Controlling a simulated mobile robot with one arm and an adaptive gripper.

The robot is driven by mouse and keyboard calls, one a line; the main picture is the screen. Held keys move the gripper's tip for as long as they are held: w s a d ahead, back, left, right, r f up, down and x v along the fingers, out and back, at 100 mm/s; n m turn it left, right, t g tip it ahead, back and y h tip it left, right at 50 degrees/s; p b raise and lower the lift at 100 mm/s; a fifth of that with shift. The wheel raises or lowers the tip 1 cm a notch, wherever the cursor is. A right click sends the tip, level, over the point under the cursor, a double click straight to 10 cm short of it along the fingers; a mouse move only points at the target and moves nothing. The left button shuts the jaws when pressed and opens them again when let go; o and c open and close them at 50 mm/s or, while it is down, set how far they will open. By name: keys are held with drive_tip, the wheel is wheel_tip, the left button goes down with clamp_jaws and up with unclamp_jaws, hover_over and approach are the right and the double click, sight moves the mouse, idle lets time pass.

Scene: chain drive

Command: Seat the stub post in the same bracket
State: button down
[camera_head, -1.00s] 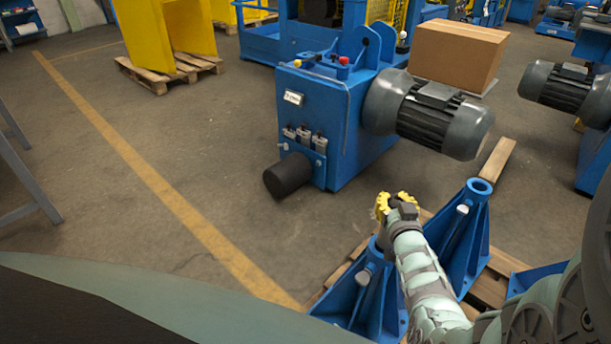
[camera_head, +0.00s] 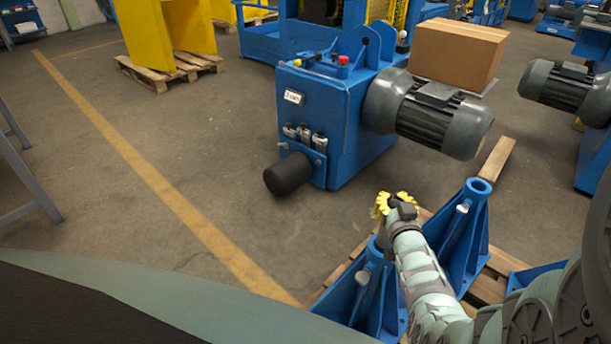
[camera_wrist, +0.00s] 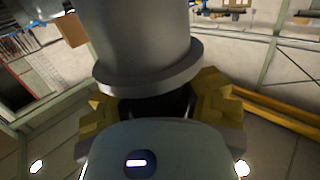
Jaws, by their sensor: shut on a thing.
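My gripper (camera_head: 396,203), with yellow fingers, is over the top of the nearer blue bracket (camera_head: 366,311). In the wrist view the fingers (camera_wrist: 165,105) close on a grey cylinder with a flanged rim, which I take to be the stub post (camera_wrist: 148,45). In the head view my gripper and arm hide most of the post and the bracket's socket. I cannot tell whether the post is inside the socket or just above it. A second blue bracket (camera_head: 476,215) stands to the right, with an open round top.
Both brackets stand on a wooden pallet (camera_head: 487,288). A blue gearbox (camera_head: 330,125) with a grey motor (camera_head: 428,113) and a dark shaft end (camera_head: 289,174) stands behind. A cardboard box (camera_head: 458,52) is at the back.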

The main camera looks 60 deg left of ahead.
sight(389, 242)
drive_tip(key=shift+w+f+b, duration=0.1)
drive_tip(key=shift+f+b, duration=4.25)
drive_tip(key=shift+f, duration=0.4)
idle(0.5)
drive_tip(key=c, duration=0.9)
unclamp_jaws()
drive_tip(key=shift+a, duration=0.1)
drive_tip(key=shift+o, duration=0.8)
drive_tip(key=shift+f, duration=0.1)
drive_tip(key=shift+f, duration=0.1)
drive_tip(key=v, duration=1)
drive_tip(key=shift+s+d, duration=0.25)
drive_tip(key=shift+d, duration=0.05)
drive_tip(key=shift+s+d, duration=0.35)
drive_tip(key=shift+d, duration=0.2)
